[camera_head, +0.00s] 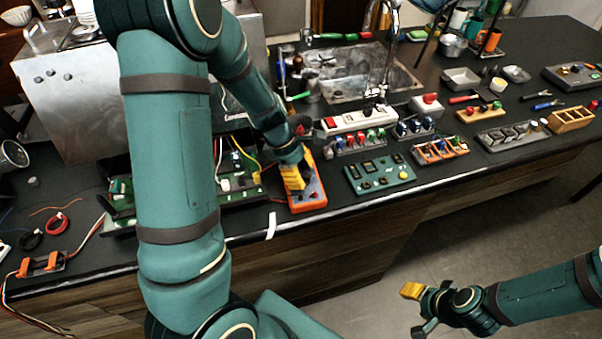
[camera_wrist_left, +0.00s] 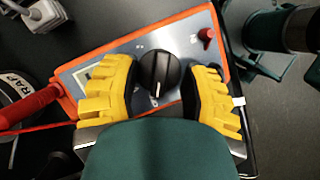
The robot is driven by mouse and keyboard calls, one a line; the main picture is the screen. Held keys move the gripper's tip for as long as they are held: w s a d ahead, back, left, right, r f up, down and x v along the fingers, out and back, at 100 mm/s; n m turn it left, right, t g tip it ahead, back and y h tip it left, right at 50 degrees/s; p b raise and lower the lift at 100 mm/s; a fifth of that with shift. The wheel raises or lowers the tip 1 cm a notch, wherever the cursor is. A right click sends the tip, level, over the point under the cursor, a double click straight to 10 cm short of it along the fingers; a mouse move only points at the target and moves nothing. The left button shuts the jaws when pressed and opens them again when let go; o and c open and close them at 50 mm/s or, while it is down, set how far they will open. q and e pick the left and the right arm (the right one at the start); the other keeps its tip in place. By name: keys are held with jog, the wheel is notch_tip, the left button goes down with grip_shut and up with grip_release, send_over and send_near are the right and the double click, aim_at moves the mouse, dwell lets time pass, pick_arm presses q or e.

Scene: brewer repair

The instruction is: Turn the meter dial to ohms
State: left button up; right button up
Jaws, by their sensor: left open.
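The meter (camera_head: 309,203) is an orange-edged box with a grey face, lying near the counter's front edge. In the left wrist view the meter's face (camera_wrist_left: 133,50) shows a round black dial (camera_wrist_left: 158,69) with a white mark toward the bottom of the picture. My left gripper (camera_head: 294,180) is over the meter. In the left wrist view my left gripper (camera_wrist_left: 160,80) is open, with one yellow finger on each side of the dial and visible gaps between. The dial's setting labels are not readable.
A green circuit board (camera_head: 236,180) lies left of the meter. A green control panel (camera_head: 380,174) lies to its right. A white power strip (camera_head: 358,120) and switch blocks stand behind. A red probe (camera_wrist_left: 30,107) sits at the meter's left in the left wrist view.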

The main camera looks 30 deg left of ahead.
pick_arm(q)
jog(key=shift+c, duration=0.4)
grip_shut()
jog(key=shift+m, duration=0.3)
jog(key=m+g+p, duration=0.1)
jog(key=m+p, duration=0.1)
jog(key=m, duration=0.1)
jog(key=shift+m+g, duration=0.3)
jog(key=m+g+p, duration=0.1)
jog(key=m, duration=0.3)
jog(key=shift+w+g, duration=0.15)
jog(key=shift+g, duration=0.25)
jog(key=m+g+y+p, duration=0.1)
jog(key=m, duration=0.4)
jog(key=shift+d, duration=0.15)
jog(key=shift+w+m+g+y, duration=0.1)
jog(key=shift+m+g+y, duration=0.3)
jog(key=shift+m, duration=0.75)
jog(key=shift+m+g+y, duration=0.2)
jog(key=shift+m+y, duration=0.4)
jog(key=shift+m, duration=0.55)
